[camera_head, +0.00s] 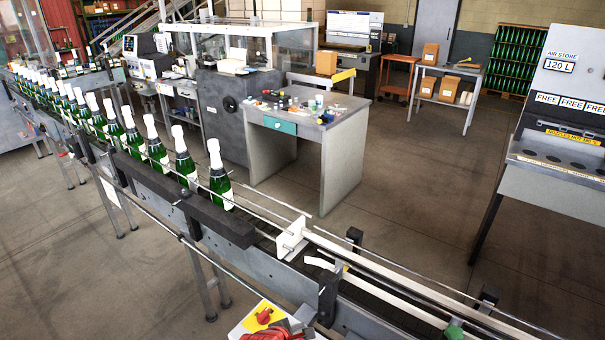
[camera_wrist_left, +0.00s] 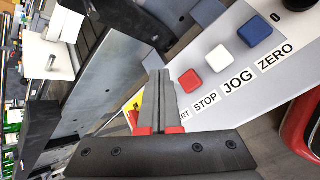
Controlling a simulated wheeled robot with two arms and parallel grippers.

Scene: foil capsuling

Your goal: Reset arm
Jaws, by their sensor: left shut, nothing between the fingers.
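My left gripper shows in the left wrist view (camera_wrist_left: 172,74) with its two grey fingers together, red at their bases and nothing between them. It is over the edge of a white control panel (camera_wrist_left: 222,92) marked STOP, JOG and ZERO. The panel carries a red button (camera_wrist_left: 190,82), a white button (camera_wrist_left: 219,57) and a blue button (camera_wrist_left: 255,32). In the head view, a red and dark part of my left gripper (camera_head: 285,329) is at the bottom edge, close to the yellow plate with a red button (camera_head: 264,316). My right gripper is not in view.
A conveyor (camera_head: 262,238) runs diagonally across the head view, with a row of green bottles with white tops (camera_head: 184,157) at its left. A work table (camera_head: 308,108) stands behind it. A machine marked FREE (camera_head: 560,110) stands at the right. Open floor lies between them.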

